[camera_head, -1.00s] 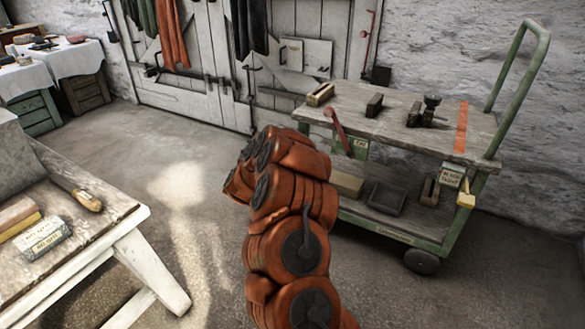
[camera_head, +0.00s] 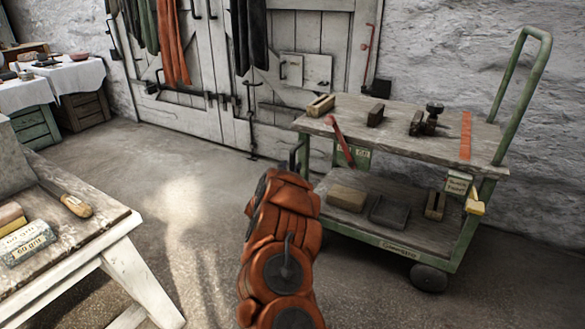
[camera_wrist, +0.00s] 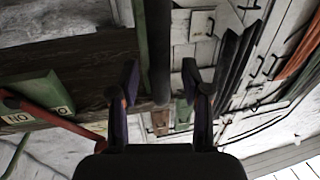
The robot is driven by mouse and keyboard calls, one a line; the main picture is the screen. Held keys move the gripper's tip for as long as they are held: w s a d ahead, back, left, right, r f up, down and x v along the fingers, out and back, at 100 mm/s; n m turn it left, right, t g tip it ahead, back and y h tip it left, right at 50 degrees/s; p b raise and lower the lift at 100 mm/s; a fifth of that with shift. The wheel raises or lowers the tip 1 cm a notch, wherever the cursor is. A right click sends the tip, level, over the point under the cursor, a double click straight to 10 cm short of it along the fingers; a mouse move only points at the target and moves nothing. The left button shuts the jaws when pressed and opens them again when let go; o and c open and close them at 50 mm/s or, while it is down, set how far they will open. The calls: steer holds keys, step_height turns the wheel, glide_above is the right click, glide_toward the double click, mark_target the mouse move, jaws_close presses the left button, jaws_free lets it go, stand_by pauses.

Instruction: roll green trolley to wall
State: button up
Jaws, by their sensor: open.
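The green-framed trolley (camera_head: 400,138) stands on the right, upright, with two worn wooden decks and a tall green push handle (camera_head: 525,75) at its right end. The rough white wall (camera_head: 450,45) is behind it. A red lever (camera_head: 340,140) tilts at its left end. My gripper is hidden behind my orange arm in the head view. In the wrist view my open gripper (camera_wrist: 160,72) has its two fingers apart. A dark bar (camera_wrist: 160,40) shows between them; I cannot tell whether they touch it. The red lever (camera_wrist: 55,120) also shows at left there.
Several blocks and tools lie on the trolley's decks, including a wooden box (camera_head: 321,105). A yellow padlock (camera_head: 475,207) hangs at its right end. White doors (camera_head: 215,75) with hanging cloths stand behind. A workbench (camera_head: 95,235) is at left. The floor (camera_head: 170,170) between is clear.

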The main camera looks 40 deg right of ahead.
steer(key=shift+b+x, duration=0.3)
steer(key=shift+x, duration=0.8)
steer(key=shift+d, duration=0.1)
jaws_close()
